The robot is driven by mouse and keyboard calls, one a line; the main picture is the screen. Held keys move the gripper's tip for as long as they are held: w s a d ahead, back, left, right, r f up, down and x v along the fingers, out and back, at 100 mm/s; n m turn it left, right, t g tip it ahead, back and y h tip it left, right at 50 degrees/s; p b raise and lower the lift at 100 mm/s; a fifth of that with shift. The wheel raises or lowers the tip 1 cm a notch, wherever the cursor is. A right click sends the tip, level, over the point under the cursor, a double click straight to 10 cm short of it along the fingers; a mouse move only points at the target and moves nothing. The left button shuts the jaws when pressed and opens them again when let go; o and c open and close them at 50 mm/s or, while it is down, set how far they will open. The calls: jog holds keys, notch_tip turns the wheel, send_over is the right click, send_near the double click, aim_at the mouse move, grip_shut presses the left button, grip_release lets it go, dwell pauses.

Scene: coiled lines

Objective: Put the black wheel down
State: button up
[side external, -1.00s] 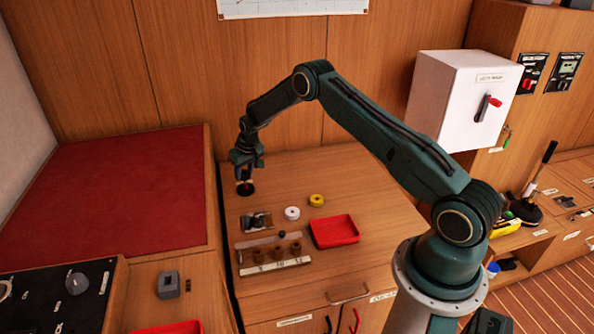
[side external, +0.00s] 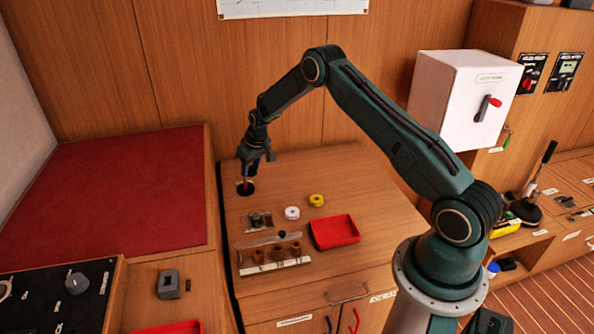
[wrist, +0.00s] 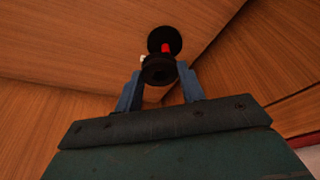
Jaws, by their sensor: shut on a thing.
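The black wheel (side external: 246,190) is at the back left of the wooden worktop (side external: 370,190), below my gripper (side external: 249,175). In the wrist view two black discs show in line, a near one (wrist: 158,72) at the fingertips and a far one (wrist: 165,39), with a red part between them. My gripper (wrist: 160,78) has its two blue fingers on either side of the near disc and is shut on it. I cannot tell whether the underside of the wheel touches the worktop.
A white ring (side external: 292,213) and a yellow ring (side external: 316,200) lie right of the wheel. A red tray (side external: 333,232) and a rack (side external: 275,266) with several brown pieces stand nearer the front. Small metal parts (side external: 259,220) lie before the wheel. The back right worktop is clear.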

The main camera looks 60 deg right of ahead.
jog(key=s+r+n+y, duration=0.1)
jog(key=s+r+n, duration=0.3)
jog(key=s, duration=0.4)
jog(key=s+r+n+y, duration=0.1)
jog(key=s+r+n, duration=0.25)
jog(key=s, duration=0.35)
notch_tip(320, 180, up, 5)
jog(key=n+g+y, duration=0.2)
jog(key=n, duration=0.7)
send_over(323, 236)
jog(key=shift+s+d+r, duration=0.1)
jog(key=shift+s+d, duration=0.1)
jog(key=shift+d, duration=0.2)
notch_tip(323, 236, down, 16)
jog(key=shift+f, duration=0.1)
jog(key=shift+f, duration=0.15)
jog(key=shift+f, duration=1.75)
jog(key=shift+f, duration=0.15)
jog(key=o, duration=0.8)
jog(key=shift+c, duration=0.2)
